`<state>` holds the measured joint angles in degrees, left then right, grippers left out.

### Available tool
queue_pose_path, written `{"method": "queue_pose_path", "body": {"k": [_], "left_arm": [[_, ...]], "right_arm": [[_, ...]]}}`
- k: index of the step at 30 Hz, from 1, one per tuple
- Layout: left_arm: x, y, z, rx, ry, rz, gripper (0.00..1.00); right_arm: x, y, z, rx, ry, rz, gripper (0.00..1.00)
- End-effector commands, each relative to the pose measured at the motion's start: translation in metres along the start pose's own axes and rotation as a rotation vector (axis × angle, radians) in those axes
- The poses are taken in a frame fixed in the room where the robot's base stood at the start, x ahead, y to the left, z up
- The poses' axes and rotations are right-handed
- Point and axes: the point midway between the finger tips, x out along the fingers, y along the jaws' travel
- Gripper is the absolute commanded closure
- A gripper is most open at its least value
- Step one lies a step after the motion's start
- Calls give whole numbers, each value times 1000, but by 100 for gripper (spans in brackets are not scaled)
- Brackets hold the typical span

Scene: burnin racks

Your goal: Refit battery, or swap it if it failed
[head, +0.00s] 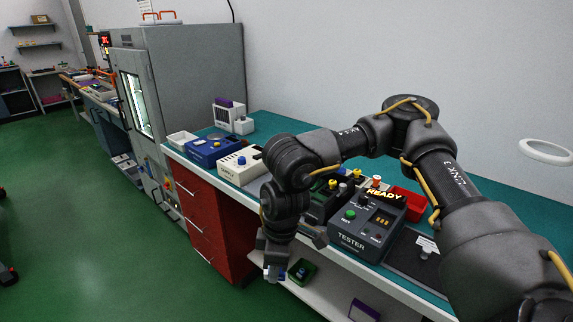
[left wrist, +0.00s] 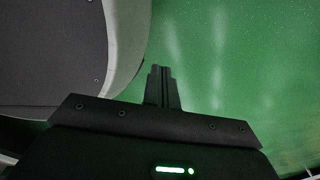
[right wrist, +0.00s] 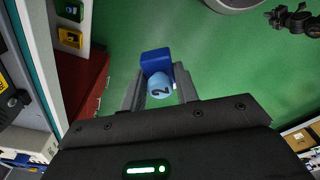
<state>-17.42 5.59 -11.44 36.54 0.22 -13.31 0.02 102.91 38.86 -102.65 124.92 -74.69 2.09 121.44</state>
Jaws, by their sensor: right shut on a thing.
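My right gripper (head: 272,262) is shut on a blue battery-like piece (right wrist: 157,62) in front of the bench, over the floor. In the right wrist view the piece is a dark blue block with a light blue round end marked 2, between the fingers (right wrist: 160,98).
The teal-topped bench (head: 270,127) has a white device (head: 240,164), a blue device (head: 213,148) and a red bin (head: 408,203). Below, a shelf holds a green bin (head: 302,272) and a purple-white box (head: 362,311). A grey cabinet (head: 205,75) stands left. The floor is open.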

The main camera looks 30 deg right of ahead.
Motion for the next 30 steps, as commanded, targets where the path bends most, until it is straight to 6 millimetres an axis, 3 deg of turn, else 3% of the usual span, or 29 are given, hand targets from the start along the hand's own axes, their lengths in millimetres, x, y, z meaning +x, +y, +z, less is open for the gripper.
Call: {"method": "queue_pose_path", "body": {"k": [4,7,10,13,18,21,27,30], "left_arm": [[-15,-1,-3,0,3,0,100],[-40,-1,-6,0,4,1,100],[-73,-1,-9,0,4,2,100],[-109,-2,-12,0,4,4,100],[-166,2,-15,-3,2,10,100],[-189,7,-17,-5,2,17,100],[-212,14,-20,-8,3,27,100],[-214,13,-19,-8,2,26,100]], "right_arm": [[-13,11,-11,23,0,2,98],[-33,36,-28,74,1,6,98],[-59,75,-42,155,0,13,98],[-83,123,-41,258,-2,24,98],[-110,201,-1,448,-5,47,98],[-115,229,32,536,-5,58,98],[-115,253,81,633,-3,73,98],[-113,257,90,647,-1,77,98]]}}
